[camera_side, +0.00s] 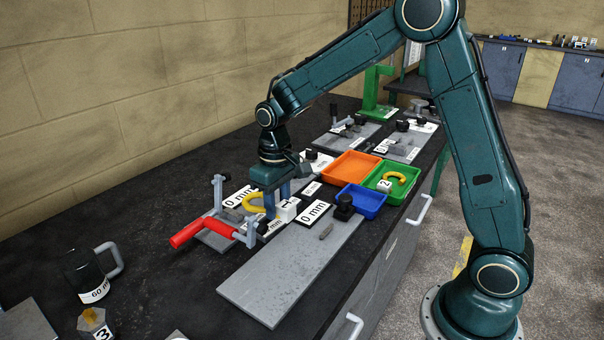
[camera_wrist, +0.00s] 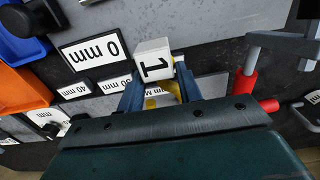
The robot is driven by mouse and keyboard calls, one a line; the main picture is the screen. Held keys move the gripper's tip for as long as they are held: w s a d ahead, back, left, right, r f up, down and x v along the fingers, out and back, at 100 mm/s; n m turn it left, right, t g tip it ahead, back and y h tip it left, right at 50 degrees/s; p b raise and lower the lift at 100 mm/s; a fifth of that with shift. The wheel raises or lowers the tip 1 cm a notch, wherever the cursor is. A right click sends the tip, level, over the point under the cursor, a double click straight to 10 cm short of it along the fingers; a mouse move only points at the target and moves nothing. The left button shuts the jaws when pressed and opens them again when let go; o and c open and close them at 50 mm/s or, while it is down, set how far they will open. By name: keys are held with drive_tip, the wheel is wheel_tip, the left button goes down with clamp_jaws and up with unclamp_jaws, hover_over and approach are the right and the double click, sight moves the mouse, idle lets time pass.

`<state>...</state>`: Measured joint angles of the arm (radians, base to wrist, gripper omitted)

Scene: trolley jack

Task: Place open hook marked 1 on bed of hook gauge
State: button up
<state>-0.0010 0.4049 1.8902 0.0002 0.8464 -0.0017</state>
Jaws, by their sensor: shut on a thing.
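The open hook marked 1 shows as a white block with a black 1 (camera_side: 288,209) and a yellow curved part (camera_side: 254,202) in the side view. My gripper (camera_side: 276,202) is shut on the hook, low over the gauge area between the red-handled clamp and the long grey plate. In the wrist view, the white block (camera_wrist: 154,62) sticks out past the fingertips of my gripper (camera_wrist: 160,88), with a little yellow between them. The hook gauge seems to be the labelled grey fixture (camera_side: 215,240) under and beside my gripper. Its bed is mostly hidden, and I cannot tell whether the hook touches it.
A red handle (camera_side: 190,231) and grey upright posts stand close to my gripper. A long grey plate (camera_side: 285,275) lies in front. Orange (camera_side: 350,168), blue (camera_side: 367,207) and green trays stand to the right; the green one holds a hook marked 2 (camera_side: 392,183). A black mug (camera_side: 88,273) stands at left.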

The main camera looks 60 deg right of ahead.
wheel_tip(320, 180, up, 19)
hover_over(163, 278)
drive_tip(key=shift+f, duration=2.65)
wheel_tip(163, 278, down, 20)
idle(0.5)
drive_tip(key=shift+f, duration=0.15)
drive_tip(key=o, duration=0.9)
